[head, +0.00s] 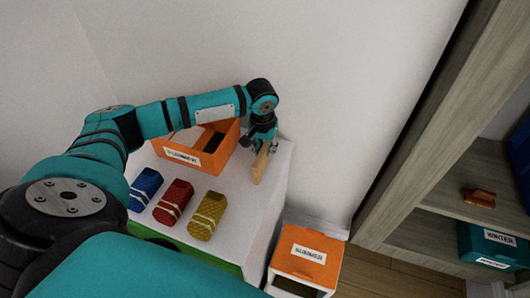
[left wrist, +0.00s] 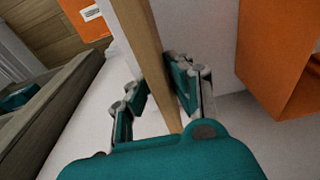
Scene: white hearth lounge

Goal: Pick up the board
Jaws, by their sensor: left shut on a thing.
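The board (head: 262,164) is a narrow light-wood piece at the right end of the white surface in the head view. My left gripper (head: 264,143) is shut on its upper part, and the board hangs down from the fingers, slightly tilted. In the left wrist view the board (left wrist: 146,55) runs up between the two fingers of my left gripper (left wrist: 158,92). I cannot tell whether its lower end touches the white surface. My right gripper is in neither view.
An orange labelled bin (head: 213,158) stands left of the board. Blue (head: 145,187), red (head: 173,201) and yellow (head: 206,215) bundles lie in front. An orange-topped labelled box (head: 306,262) stands lower right. A wooden shelf (head: 455,170) with a teal bin (head: 490,247) is at right.

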